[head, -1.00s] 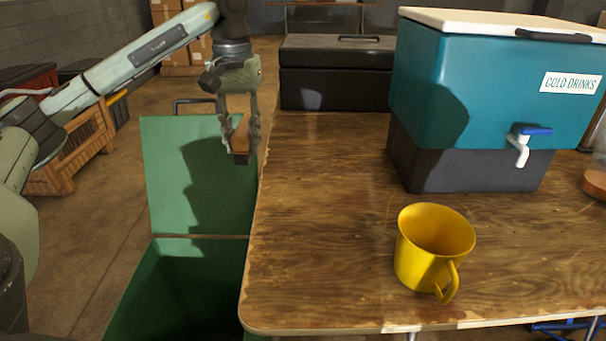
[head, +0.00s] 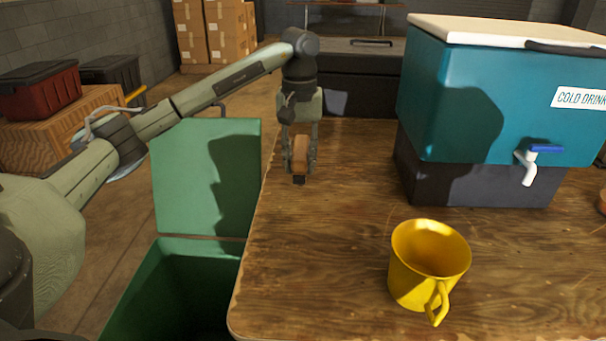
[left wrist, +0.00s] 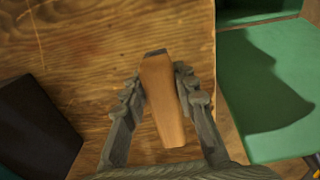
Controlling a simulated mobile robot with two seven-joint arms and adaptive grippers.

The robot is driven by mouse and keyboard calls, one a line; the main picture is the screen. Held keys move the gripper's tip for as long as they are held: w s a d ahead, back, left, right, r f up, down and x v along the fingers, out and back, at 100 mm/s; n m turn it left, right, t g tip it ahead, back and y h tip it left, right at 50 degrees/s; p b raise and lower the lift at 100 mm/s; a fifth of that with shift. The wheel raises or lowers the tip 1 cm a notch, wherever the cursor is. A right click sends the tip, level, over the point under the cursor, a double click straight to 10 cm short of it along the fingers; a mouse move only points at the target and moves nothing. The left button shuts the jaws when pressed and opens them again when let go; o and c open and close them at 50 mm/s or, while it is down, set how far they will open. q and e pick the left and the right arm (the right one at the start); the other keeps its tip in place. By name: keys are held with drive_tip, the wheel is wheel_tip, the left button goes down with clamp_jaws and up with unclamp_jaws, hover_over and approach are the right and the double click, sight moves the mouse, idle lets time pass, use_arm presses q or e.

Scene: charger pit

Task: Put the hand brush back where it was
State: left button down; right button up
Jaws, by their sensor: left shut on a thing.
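The hand brush (head: 300,155) has a brown wooden body with a dark end. It also shows in the left wrist view (left wrist: 162,100), between the two fingers. My left gripper (head: 301,160) is shut on it and holds it over the left part of the wooden table (head: 330,260), near the left edge. I cannot tell how high above the table it is. Its bristles are not clearly seen. My right gripper is not in view.
A yellow mug (head: 428,265) stands on the table's front part. A teal drinks cooler (head: 470,100) stands behind it on the right. A black case (head: 360,75) is at the back. An open green bin (head: 205,180) stands left of the table. The table's middle is clear.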

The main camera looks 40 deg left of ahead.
sight(303, 177)
use_arm(q)
drive_tip(key=shift+w+d+f, duration=0.25)
drive_tip(key=shift+f, duration=0.15)
wheel_tip(303, 177, down, 4)
drive_tip(key=shift+r+p, duration=0.15)
drive_tip(key=shift+p, duration=0.15)
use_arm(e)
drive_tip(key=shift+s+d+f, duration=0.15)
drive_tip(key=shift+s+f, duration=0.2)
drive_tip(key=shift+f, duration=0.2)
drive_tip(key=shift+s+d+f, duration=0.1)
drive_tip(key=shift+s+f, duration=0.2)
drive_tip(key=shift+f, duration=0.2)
use_arm(q)
drive_tip(key=c, duration=1.2)
unclamp_jaws()
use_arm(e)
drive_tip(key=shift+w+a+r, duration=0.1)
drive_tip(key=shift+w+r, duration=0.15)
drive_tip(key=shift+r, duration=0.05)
